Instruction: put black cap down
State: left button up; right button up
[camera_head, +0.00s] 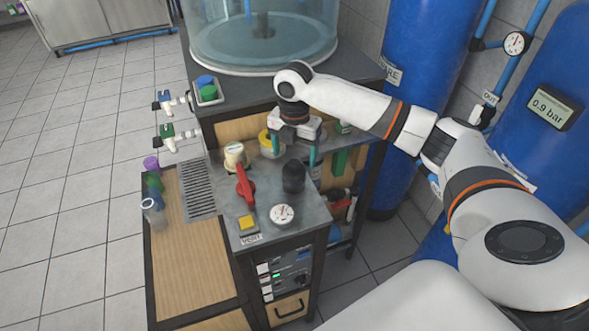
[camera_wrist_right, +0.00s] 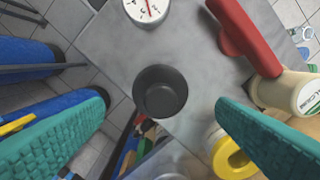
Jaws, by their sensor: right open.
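The black cap (camera_head: 293,176) appears to stand upright on the grey worktop (camera_head: 262,203), close to its right edge. In the right wrist view the cap (camera_wrist_right: 160,92) shows as a dark round cup between my fingers, apart from both. My right gripper (camera_head: 294,152) is open and empty, its two teal fingers pointing down just above and behind the cap. In the wrist view the fingers (camera_wrist_right: 161,108) come in from the lower left and lower right. My left gripper is not in view.
A red lever (camera_head: 244,187) on a cream valve, a round gauge (camera_head: 282,215) and a yellow button (camera_head: 246,223) stand close to the cap. A yellow ring (camera_wrist_right: 232,155) lies near my right finger. Blue tanks (camera_head: 430,80) stand at the back right.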

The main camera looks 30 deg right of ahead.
jog(key=shift+r, duration=2.15)
jog(key=shift+f, duration=0.1)
